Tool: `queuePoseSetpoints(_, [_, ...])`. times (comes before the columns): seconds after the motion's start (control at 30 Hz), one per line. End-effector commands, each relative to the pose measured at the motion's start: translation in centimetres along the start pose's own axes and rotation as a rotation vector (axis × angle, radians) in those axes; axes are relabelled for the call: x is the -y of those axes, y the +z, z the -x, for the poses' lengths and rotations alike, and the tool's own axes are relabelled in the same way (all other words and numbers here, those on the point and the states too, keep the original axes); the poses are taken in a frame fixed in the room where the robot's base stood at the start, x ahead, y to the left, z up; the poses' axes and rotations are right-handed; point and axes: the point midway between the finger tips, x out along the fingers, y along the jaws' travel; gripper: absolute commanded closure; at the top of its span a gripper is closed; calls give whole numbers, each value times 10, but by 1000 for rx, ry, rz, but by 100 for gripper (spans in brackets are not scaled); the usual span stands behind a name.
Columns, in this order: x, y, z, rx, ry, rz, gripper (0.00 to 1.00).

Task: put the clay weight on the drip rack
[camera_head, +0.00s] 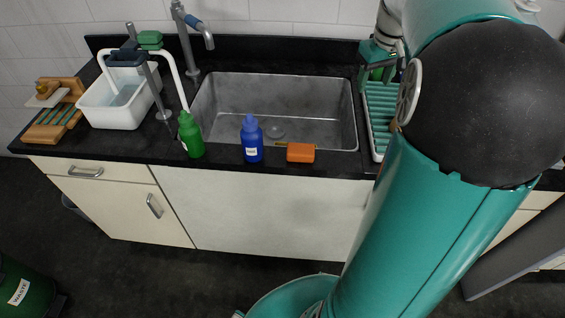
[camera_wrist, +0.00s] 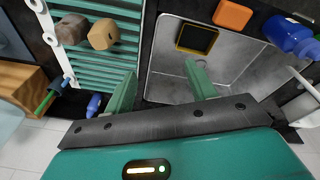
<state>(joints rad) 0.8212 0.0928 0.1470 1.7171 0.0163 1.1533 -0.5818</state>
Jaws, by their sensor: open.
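The drip rack (camera_wrist: 105,72), a white frame with green slats, lies right of the sink; its left part shows in the head view (camera_head: 381,98), the rest behind my arm. On its slats in the wrist view are a tan faceted block (camera_wrist: 103,34) and a brown rounded piece (camera_wrist: 72,28). Either could be the clay weight; I cannot tell which. My gripper (camera_wrist: 161,85) is open, nothing visible between its fingers, with one finger over the rack and the other over the sink. In the head view my arm mostly hides it.
The steel sink (camera_head: 230,95) has a tap (camera_head: 190,40) behind it. A green bottle (camera_head: 190,135), blue bottle (camera_head: 251,138) and orange block (camera_head: 300,152) line its front edge. A white tub (camera_head: 112,112) stands left. A yellow-framed dark rectangle (camera_wrist: 197,38) shows at the sink.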

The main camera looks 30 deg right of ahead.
Motion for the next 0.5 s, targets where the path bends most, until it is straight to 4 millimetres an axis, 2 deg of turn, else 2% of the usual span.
queuePoseSetpoints(0.03, [36, 2, 12, -20, 14, 20, 44])
queuePoseSetpoints(0.2, [131, 23, 33, -93, 33, 44, 44])
queuePoseSetpoints(0.27, [160, 36, 38, -124, 32, 50, 44])
queuePoseSetpoints(0.4, [220, 74, 43, -198, 11, 63, 44])
queuePoseSetpoints(0.5, [255, 105, 40, -249, -19, 72, 44])
